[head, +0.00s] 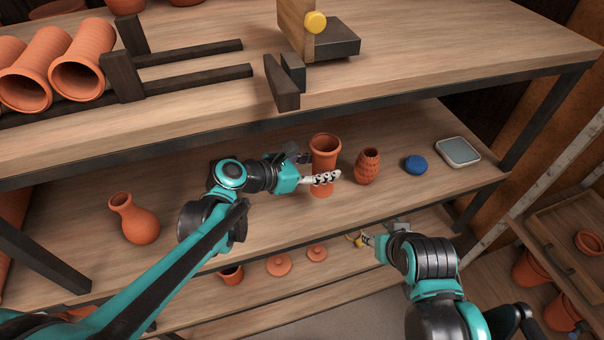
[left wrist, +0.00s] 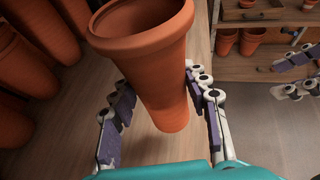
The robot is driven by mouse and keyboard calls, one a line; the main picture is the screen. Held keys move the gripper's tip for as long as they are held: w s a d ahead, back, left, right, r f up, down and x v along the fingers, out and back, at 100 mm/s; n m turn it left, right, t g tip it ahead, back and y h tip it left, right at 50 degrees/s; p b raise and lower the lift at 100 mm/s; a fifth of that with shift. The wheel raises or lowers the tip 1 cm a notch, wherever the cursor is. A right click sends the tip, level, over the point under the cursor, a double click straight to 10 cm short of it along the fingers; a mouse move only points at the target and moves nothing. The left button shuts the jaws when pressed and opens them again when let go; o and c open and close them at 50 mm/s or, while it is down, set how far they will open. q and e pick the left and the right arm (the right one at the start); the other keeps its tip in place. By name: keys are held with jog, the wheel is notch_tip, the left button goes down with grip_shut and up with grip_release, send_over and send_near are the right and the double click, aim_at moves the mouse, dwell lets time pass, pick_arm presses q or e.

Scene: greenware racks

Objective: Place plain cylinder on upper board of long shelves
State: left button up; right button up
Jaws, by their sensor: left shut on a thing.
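The plain cylinder (head: 325,148) is a smooth terracotta pot with a rimmed mouth, upright at the board below the top one. My left gripper (head: 322,178) is shut on its lower part. In the left wrist view the cylinder (left wrist: 155,70) sits between the two padded fingers (left wrist: 160,125). I cannot tell whether its base touches the board. The long shelves have a top board (head: 400,50) and this board (head: 270,215) beneath it. My right gripper (head: 362,240) is lower right near the shelf's front; its fingers (left wrist: 300,74) look apart and empty in the left wrist view.
A carved vase (head: 368,167) stands just right of the cylinder, then a blue disc (head: 415,165) and a pale tray (head: 458,152). A bottle-necked vase (head: 135,220) stands left. The top board holds lying pots (head: 80,65), dark racks (head: 190,88) and a wooden block stand (head: 330,45); its right part is bare.

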pick_arm(q)
jog(key=w+a+f, duration=0.1)
jog(key=f, duration=0.1)
jog(key=w+a+f+b, duration=0.1)
jog(key=a+f, duration=0.1)
jog(key=f, duration=0.1)
jog(key=w+a+f+b, duration=0.1)
jog(key=a+f, duration=0.1)
jog(key=f, duration=0.1)
jog(key=shift+w, duration=0.4)
jog(key=shift+r, duration=0.1)
jog(key=shift+s, duration=0.1)
jog(key=o, duration=1.5)
jog(key=shift+c, duration=0.2)
